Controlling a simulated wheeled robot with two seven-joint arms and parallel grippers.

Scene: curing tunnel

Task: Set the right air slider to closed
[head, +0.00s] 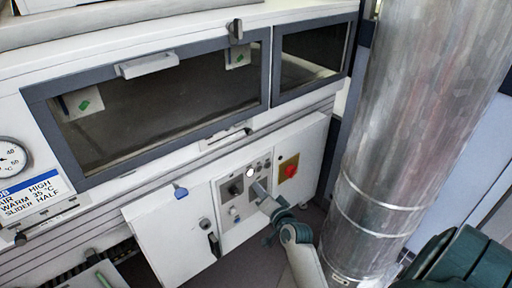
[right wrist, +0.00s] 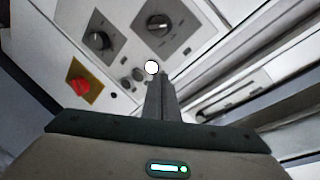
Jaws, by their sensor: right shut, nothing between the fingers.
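A pale slider plate with a narrow slot (head: 228,137) sits under the large window in the head view; I take it for the right air slider. A small dark knob shows near its right end. In the right wrist view a similar slotted plate (right wrist: 224,101) lies right of the fingers. My right gripper (head: 260,189) is shut and empty, in front of the control panel and below the slider plate. Its fingers (right wrist: 160,82) also show in the right wrist view, apart from the plate, with their tips beside a white round lamp. My left gripper is out of view.
The control panel (head: 233,213) carries dark knobs, the white lamp (head: 250,172) and a red switch on yellow (head: 289,171). A sign (head: 34,193) reads "AIR HIGH", "WARM 35 °C", "SLIDER HALF". A gauge (head: 13,157) hangs above it. A large metal duct (head: 405,110) stands at right.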

